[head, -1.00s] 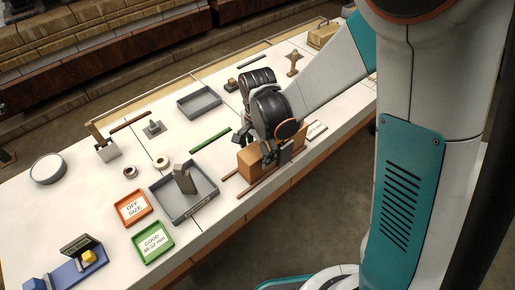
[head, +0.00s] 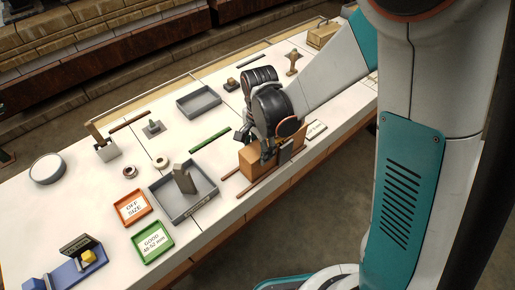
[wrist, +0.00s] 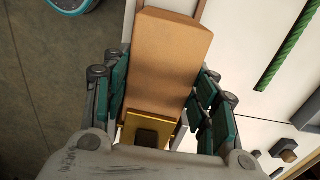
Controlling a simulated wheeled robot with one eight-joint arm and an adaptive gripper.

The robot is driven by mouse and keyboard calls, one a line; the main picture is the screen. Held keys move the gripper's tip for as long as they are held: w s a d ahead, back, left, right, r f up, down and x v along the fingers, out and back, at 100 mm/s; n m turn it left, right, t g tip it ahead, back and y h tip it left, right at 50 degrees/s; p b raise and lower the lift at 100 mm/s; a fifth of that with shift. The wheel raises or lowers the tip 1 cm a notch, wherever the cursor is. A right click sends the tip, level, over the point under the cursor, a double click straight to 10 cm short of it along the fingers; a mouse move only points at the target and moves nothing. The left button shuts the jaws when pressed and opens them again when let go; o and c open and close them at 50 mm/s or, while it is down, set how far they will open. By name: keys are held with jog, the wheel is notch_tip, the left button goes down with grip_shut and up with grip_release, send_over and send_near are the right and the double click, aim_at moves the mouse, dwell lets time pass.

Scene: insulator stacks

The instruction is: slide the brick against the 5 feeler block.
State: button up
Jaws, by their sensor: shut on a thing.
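The brick is an orange-brown block (head: 250,162) standing near the bench's front edge in the head view. It also fills the middle of the wrist view (wrist: 168,55). My gripper (head: 266,154) is over it, and in the wrist view its teal fingers (wrist: 164,88) lie along both sides, shut on it. A gold piece with a dark square (wrist: 150,128) sits at the brick's near end; I cannot tell what it is. I can read no 5 on any block, so I cannot tell which is the feeler block. My gripper hides part of the brick.
A brown strip (head: 262,185) lies in front of the brick, and a green rod (head: 210,139) behind it. To the left stand a grey tray (head: 205,205) with an upright grey block (head: 184,178), an orange tray (head: 120,215) and a green tray (head: 140,256).

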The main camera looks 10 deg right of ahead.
jog(key=shift+w+d, duration=0.35)
jog(key=shift+d, duration=0.15)
dwell(0.4)
jog(key=o, duration=1.5)
notch_tip(320, 180, up, 12)
jog(key=s+d+r+n+t, duration=0.2)
jog(key=s+d+r+n, duration=0.1)
jog(key=s+d, duration=0.1)
jog(key=s+d+r+n+t, duration=0.2)
jog(key=s+d+n, duration=0.2)
jog(key=s, duration=0.1)
jog(key=s+d+r+n+t, duration=0.3)
jog(key=s+d+n, duration=0.1)
jog(key=s, duration=0.1)
jog(key=shift+d+r, duration=0.3)
